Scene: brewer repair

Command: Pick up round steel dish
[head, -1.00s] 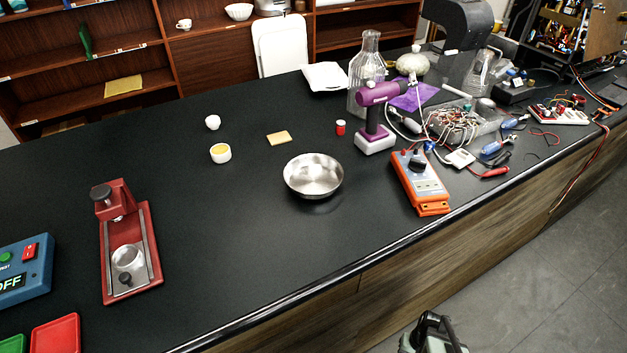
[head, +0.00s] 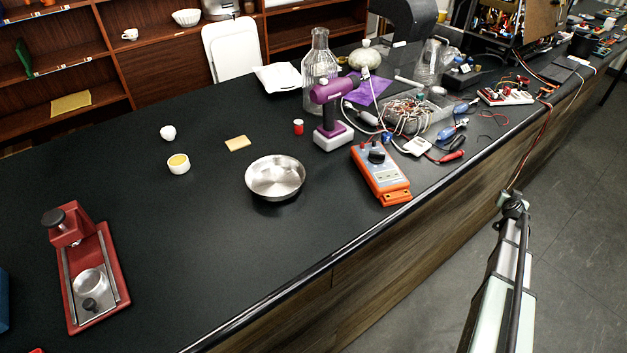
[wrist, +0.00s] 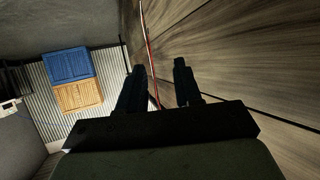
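The round steel dish (head: 275,178) is a shiny shallow bowl. It sits upright on the black counter in the middle of the head view, left of the orange multimeter, and looks empty. My arm shows at the lower right of the head view, beyond the counter's front edge and well away from the dish. In the wrist view my gripper (wrist: 158,85) has its two dark fingers apart with nothing between them. The dish is not in the wrist view.
The orange multimeter (head: 381,174) and purple drill (head: 332,110) stand right of the dish. A red clamp-like fixture (head: 88,270) is at left. The counter (head: 200,240) around the dish's left and front is clear.

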